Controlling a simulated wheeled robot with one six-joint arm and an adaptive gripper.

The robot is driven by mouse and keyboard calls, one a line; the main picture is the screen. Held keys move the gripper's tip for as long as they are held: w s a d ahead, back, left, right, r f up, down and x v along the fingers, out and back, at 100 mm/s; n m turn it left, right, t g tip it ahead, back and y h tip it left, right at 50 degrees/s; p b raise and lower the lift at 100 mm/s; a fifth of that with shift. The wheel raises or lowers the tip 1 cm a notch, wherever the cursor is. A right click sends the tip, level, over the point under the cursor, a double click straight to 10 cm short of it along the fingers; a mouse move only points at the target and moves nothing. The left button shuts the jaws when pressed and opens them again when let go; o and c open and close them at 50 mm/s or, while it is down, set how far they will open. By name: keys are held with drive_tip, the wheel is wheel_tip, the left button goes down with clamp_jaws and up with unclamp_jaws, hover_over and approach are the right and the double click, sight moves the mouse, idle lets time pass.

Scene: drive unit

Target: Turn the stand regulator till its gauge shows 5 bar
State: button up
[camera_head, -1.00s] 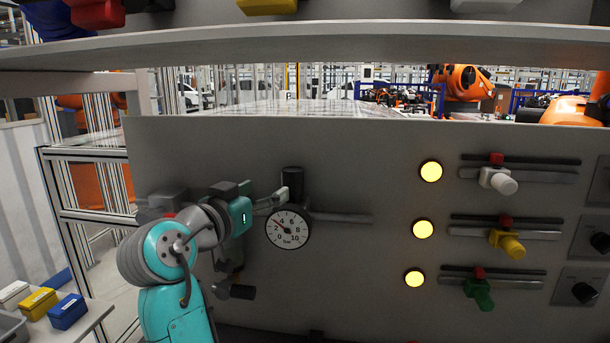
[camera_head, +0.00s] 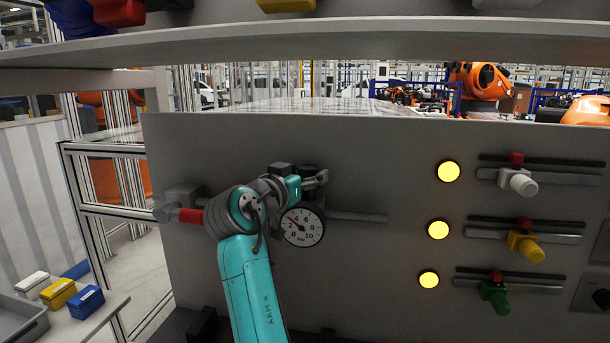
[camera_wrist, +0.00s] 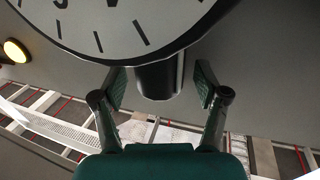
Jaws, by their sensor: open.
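The round white gauge (camera_head: 302,228) is on the grey panel, with its needle up and left, roughly between 2 and 4 bar. Its lower face fills the top of the wrist view (camera_wrist: 130,25). The dark regulator knob (camera_head: 309,168) sits just above the gauge; in the wrist view it is a black cylinder (camera_wrist: 158,80). My gripper (camera_head: 316,180) is at the knob. In the wrist view the open fingers (camera_wrist: 161,88) stand on either side of the knob, with a gap showing on each side. Part of the knob is hidden in the head view.
A pipe (camera_head: 355,216) runs right from the gauge. Lit yellow lamps (camera_head: 438,229) and sliding handles, such as the yellow one (camera_head: 524,245), are farther right. A shelf (camera_head: 330,40) hangs above. A red-handled fitting (camera_head: 187,215) is left of my arm.

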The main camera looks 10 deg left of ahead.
drive_tip(key=shift+c, duration=0.2)
drive_tip(key=c, duration=1.1)
drive_tip(key=shift+m+h, duration=0.3)
drive_tip(key=shift+h, duration=0.2)
drive_tip(key=shift+a+m+g+h, duration=0.2)
drive_tip(key=shift+m+g+h, duration=0.65)
drive_tip(key=shift+h, duration=0.35)
drive_tip(key=shift+w+m+g+h, duration=0.15)
drive_tip(key=shift+m+g+h, duration=1.55)
drive_tip(key=shift+h, duration=0.4)
drive_tip(key=o, duration=1.1)
